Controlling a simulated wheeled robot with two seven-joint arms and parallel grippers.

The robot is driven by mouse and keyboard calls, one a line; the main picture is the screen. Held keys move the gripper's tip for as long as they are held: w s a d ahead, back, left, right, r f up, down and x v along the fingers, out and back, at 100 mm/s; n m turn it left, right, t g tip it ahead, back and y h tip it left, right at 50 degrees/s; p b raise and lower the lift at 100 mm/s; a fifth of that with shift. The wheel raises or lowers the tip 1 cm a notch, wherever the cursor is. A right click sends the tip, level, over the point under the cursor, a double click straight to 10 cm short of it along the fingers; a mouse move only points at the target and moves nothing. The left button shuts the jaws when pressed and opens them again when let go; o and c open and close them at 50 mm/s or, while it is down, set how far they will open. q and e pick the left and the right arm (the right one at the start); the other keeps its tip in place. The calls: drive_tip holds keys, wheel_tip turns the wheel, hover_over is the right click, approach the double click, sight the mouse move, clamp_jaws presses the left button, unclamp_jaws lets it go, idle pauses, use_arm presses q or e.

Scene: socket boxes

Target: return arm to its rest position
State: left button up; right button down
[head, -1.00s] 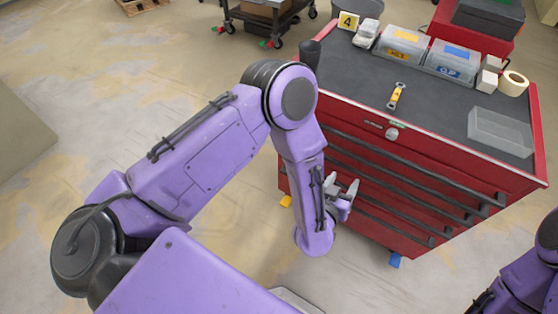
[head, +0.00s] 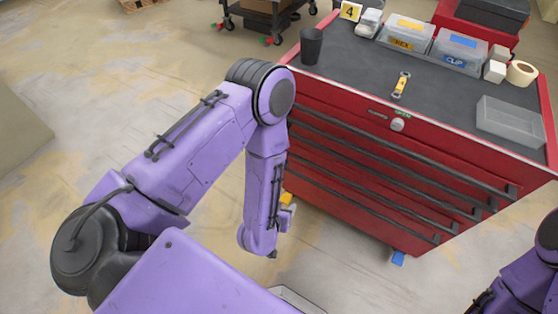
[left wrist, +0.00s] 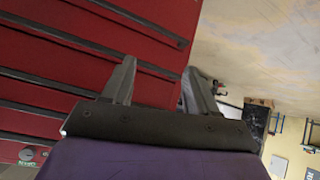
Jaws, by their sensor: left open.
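My left arm hangs bent at the left of the head view, in front of the red tool cabinet (head: 370,165). My left gripper (head: 273,253) is mostly hidden behind my forearm there, with only a dark tip showing. In the left wrist view my left gripper (left wrist: 158,85) is open, its two fingers apart with nothing between them. The cabinet's drawer fronts (left wrist: 80,70) show behind the fingers. Of my right arm only a purple part shows at the lower right of the head view, and its gripper is out of view.
On the cabinet top stand a black cup (head: 311,46), a HEX bin (head: 405,36), a CLIP bin (head: 458,50), an empty clear tray (head: 510,120), a tape roll (head: 521,73) and a yellow tool (head: 401,84). Open floor (head: 90,110) lies to the left. A cart (head: 268,18) stands behind.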

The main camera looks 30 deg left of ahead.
use_arm(q)
drive_tip(key=shift+s+a+f, duration=0.2)
drive_tip(key=shift+s+a, duration=0.05)
drive_tip(key=shift+s, duration=0.05)
drive_tip(key=s+a+f+n+g+y, duration=0.1)
drive_tip(key=s+a+g, duration=0.2)
drive_tip(key=s+a, duration=0.2)
drive_tip(key=s+a+f+n+g+y, duration=0.1)
drive_tip(key=s+a, duration=0.4)
drive_tip(key=s, duration=0.5)
drive_tip(key=shift+a+f+n+g, duration=0.3)
drive_tip(key=shift+n+g, duration=0.3)
drive_tip(key=shift+g, duration=0.5)
drive_tip(key=shift+s, duration=0.1)
